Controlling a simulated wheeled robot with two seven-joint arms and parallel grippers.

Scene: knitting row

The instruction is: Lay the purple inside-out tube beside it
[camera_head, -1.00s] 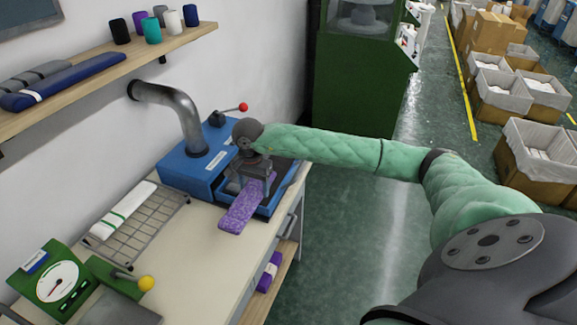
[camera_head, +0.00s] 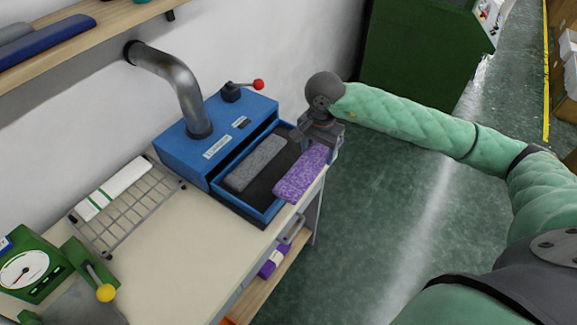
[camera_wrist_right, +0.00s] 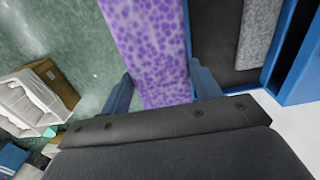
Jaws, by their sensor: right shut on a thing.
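The purple speckled tube (camera_head: 300,174) is a long flat strip held at its far end by my right gripper (camera_head: 320,138). In the right wrist view, the tube (camera_wrist_right: 145,45) runs between the two fingers of the gripper (camera_wrist_right: 160,90). It appears along the right rim of the open blue drawer (camera_head: 240,208); in the wrist view it shows over the floor just outside the blue edge. A grey speckled tube (camera_head: 255,163) lies in the drawer on its dark floor. It also shows in the wrist view (camera_wrist_right: 258,30). My left gripper is not in view.
The blue machine (camera_head: 185,148) with a metal pipe (camera_head: 180,90) and red-knobbed lever (camera_head: 258,85) stands behind the drawer. A wire rack (camera_head: 130,212) and green dial gauge (camera_head: 25,270) are at left. A purple banded bundle (camera_head: 273,262) lies on the lower shelf.

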